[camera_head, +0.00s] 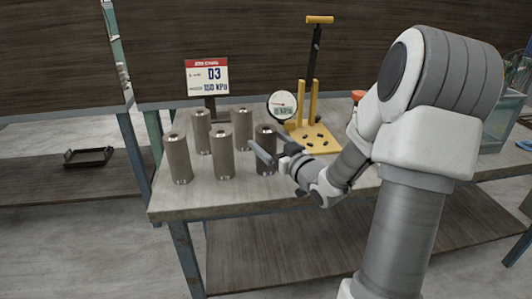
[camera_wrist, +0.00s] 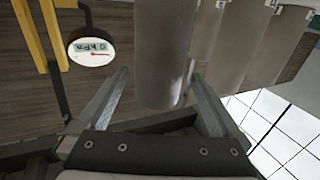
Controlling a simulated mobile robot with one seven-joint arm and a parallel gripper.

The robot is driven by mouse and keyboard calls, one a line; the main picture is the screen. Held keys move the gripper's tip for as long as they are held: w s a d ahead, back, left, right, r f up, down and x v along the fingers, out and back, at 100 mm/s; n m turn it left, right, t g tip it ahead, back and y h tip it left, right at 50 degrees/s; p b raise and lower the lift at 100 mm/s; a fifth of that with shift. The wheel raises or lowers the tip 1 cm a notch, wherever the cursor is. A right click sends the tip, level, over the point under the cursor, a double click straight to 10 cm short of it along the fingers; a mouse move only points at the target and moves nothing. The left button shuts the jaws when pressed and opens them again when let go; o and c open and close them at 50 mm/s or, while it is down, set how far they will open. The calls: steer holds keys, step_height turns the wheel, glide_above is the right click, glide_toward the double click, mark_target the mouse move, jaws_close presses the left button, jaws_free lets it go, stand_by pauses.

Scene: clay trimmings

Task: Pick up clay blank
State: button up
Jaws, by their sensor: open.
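Several grey-brown clay blanks stand upright as cylinders on the table's left half in the head view. The rightmost clay blank (camera_head: 266,135) is at my gripper (camera_head: 263,142), and its lower part is partly hidden by a finger. In the wrist view my gripper (camera_wrist: 160,76) is open, with a finger on each side of a near clay blank (camera_wrist: 164,45). Gaps show between this blank and the fingers; I cannot tell how far it reaches between them in depth. Other clay blanks (camera_head: 179,158) (camera_head: 222,153) (camera_head: 202,130) (camera_head: 243,130) stand to the left.
Behind the blanks stands a sign (camera_head: 207,78) reading D3 and 150 kPa. A yellow press-like stand (camera_head: 313,138) with a round gauge (camera_head: 282,105) is just right of the blanks. A clear bin (camera_head: 490,135) is at the far right. The front left tabletop (camera_head: 180,200) is bare.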

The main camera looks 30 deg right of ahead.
steer(key=w, duration=0.2)
steer(key=w+b, duration=0.1)
steer(key=w, duration=0.1)
steer(key=shift+w+a+f, duration=0.1)
steer(key=shift+a+f, duration=0.05)
steer(key=shift+f, duration=0.05)
steer(key=shift+w, duration=0.6)
jaws_close()
steer(key=shift+r, duration=0.15)
